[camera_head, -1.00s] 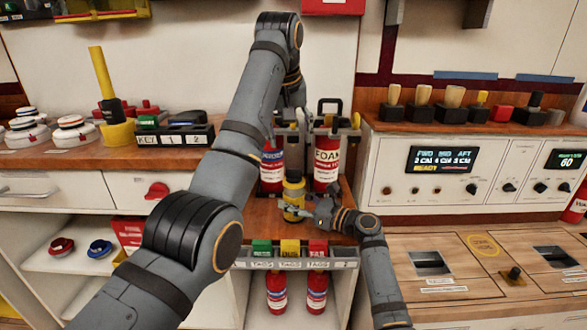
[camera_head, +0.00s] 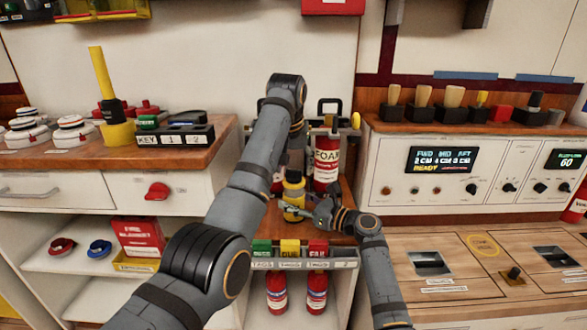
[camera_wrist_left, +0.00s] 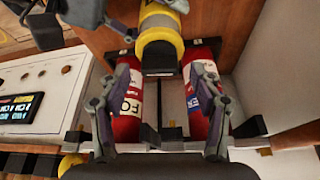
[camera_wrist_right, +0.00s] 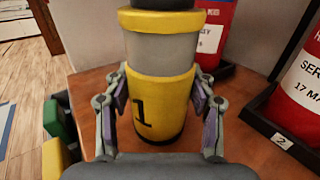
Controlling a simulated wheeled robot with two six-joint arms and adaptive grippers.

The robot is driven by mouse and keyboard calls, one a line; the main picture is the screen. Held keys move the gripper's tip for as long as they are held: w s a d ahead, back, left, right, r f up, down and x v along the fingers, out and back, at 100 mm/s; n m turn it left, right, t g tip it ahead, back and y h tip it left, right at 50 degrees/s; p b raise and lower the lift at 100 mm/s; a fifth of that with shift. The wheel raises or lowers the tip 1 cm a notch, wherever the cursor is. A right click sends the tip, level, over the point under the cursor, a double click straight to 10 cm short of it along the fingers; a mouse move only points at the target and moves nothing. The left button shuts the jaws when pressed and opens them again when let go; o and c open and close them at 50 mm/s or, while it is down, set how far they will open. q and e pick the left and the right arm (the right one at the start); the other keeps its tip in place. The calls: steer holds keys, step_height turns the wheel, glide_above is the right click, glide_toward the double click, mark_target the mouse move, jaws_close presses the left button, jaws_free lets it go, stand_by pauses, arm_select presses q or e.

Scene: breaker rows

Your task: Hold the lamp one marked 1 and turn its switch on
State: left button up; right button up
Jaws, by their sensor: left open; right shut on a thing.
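The lamp marked 1 (camera_head: 293,188) is yellow and grey with a dark top and stands upright on the wooden shelf. In the right wrist view the lamp (camera_wrist_right: 160,105) shows its black 1 between the fingers of my right gripper (camera_wrist_right: 161,90), which is shut on its body. My left gripper (camera_wrist_left: 162,85) is open and empty above the lamp. In the left wrist view the lamp (camera_wrist_left: 160,45) lies just beyond the open fingertips, its dark top toward me. In the head view my left arm hides most of the left gripper. I cannot make out the switch.
A red FOAM extinguisher (camera_head: 326,160) stands behind the lamp, with another red one beside it, partly hidden by my arm. A rack of green, yellow and red tags (camera_head: 290,249) runs along the front edge. A control panel (camera_head: 440,165) is at the right.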

arm_select(q)
steer(key=shift+w+f, duration=0.25)
steer(key=shift+f, duration=0.3)
steer(key=shift+c, duration=0.3)
steer(key=c, duration=1.1)
steer(key=m+h, duration=0.1)
steer(key=m, duration=0.3)
steer(key=shift+a+m+g+h, duration=0.15)
steer(key=shift+m+g+h, duration=0.15)
steer(key=shift+h, duration=0.1)
steer(key=shift+w+m+g+h, duration=0.15)
steer(key=shift+m+g+h, duration=0.35)
steer(key=shift+m, duration=1.5)
